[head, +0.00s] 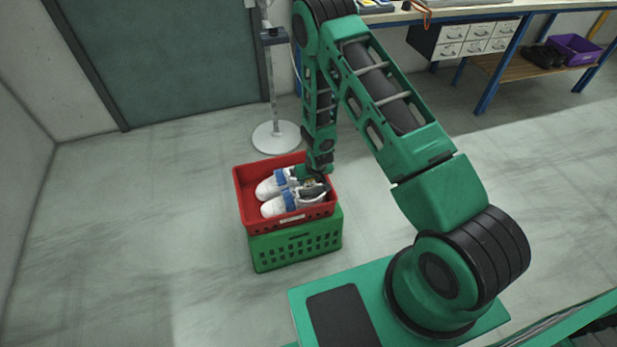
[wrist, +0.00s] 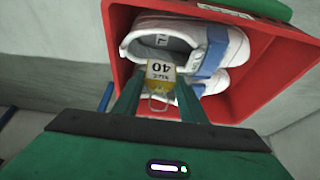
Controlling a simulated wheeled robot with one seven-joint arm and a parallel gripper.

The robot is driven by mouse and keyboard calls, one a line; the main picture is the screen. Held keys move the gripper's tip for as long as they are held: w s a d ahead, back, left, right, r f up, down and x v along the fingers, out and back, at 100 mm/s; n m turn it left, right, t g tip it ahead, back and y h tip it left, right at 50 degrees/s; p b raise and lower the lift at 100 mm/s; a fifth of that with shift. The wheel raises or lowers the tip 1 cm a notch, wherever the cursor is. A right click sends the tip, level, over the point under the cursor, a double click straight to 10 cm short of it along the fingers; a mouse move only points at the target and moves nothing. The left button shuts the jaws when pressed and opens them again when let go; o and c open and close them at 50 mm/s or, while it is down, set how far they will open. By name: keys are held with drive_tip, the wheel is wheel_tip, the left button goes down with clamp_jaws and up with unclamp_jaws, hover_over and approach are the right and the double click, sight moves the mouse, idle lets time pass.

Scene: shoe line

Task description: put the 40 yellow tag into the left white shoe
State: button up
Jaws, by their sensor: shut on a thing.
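Two white shoes with blue straps lie side by side in a red crate (head: 244,200). The nearer one (head: 281,204) is the upper shoe in the wrist view (wrist: 218,48); an "L" mark shows inside its opening. The other shoe (head: 267,188) is partly hidden behind my gripper in the wrist view. My gripper (wrist: 160,88) is shut on the 40 yellow tag (wrist: 161,71), a white and yellow tag with a wire loop. The tag overlaps the edge of the L shoe's opening; I cannot tell whether it touches the shoe. In the head view my gripper (head: 313,183) is at the shoes' heel end.
The red crate sits on a green crate (head: 296,248) on the floor. A stand with a round white base (head: 276,137) is behind it. A workbench with drawers (head: 465,40), dark shoes (head: 541,56) and a purple bin (head: 575,48) are at the back right. Floor to the left is clear.

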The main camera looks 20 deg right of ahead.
sight(309, 187)
drive_tip(key=shift+f, duration=2.6)
drive_tip(key=o, duration=1.1)
drive_tip(key=v, duration=1)
drive_tip(key=shift+s+r, duration=0.15)
drive_tip(key=shift+r, duration=0.15)
